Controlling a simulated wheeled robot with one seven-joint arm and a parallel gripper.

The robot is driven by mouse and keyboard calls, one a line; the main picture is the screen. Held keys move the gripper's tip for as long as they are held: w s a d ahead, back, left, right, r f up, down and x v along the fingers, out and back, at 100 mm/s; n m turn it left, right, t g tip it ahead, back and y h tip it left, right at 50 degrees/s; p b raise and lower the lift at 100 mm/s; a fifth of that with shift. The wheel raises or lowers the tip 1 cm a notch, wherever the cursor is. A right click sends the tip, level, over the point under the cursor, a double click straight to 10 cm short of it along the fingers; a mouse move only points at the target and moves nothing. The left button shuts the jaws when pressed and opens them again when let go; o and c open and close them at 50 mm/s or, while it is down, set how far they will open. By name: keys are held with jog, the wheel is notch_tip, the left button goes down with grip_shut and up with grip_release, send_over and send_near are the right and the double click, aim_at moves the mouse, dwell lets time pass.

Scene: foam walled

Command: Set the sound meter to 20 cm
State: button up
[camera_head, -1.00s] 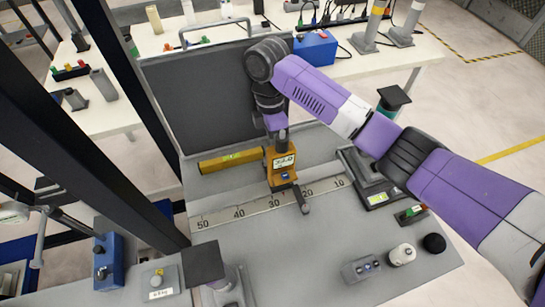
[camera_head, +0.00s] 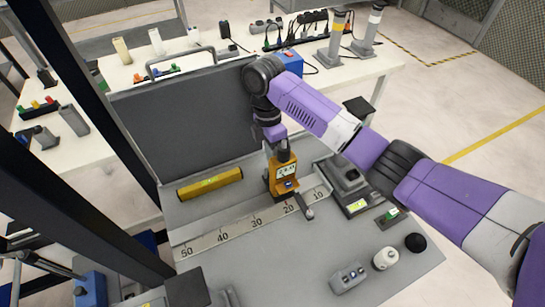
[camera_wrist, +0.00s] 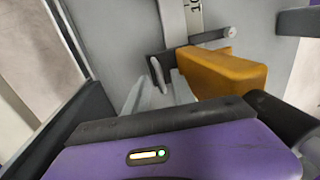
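The sound meter (camera_head: 284,177) is an orange-yellow box with a small display, standing upright at the ruler strip (camera_head: 205,242) on the grey bench. Its dark pointer arm (camera_head: 303,206) reaches forward across the strip just to the right of the 20 mark, between 20 and 10. In the wrist view the orange meter (camera_wrist: 222,72) is at the upper right, close to the gripper, with the strip's 10 mark above it. My gripper (camera_head: 281,150) is right behind and above the meter, seemingly touching it. Its fingertips are largely hidden, so I cannot tell its grip.
A yellow bar (camera_head: 210,184) lies left of the meter, before an upright dark panel (camera_head: 187,125). A grey device with a green display (camera_head: 354,204) stands close on the right. A switch box (camera_head: 349,277) and a white knob (camera_head: 385,258) are in front. The strip's left part is clear.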

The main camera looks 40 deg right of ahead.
notch_tip(320, 180, up, 8)
jog(key=w+p, duration=0.1)
jog(key=shift+w+d+f, duration=0.15)
jog(key=shift+w, duration=0.1)
dwell(0.4)
dwell(0.4)
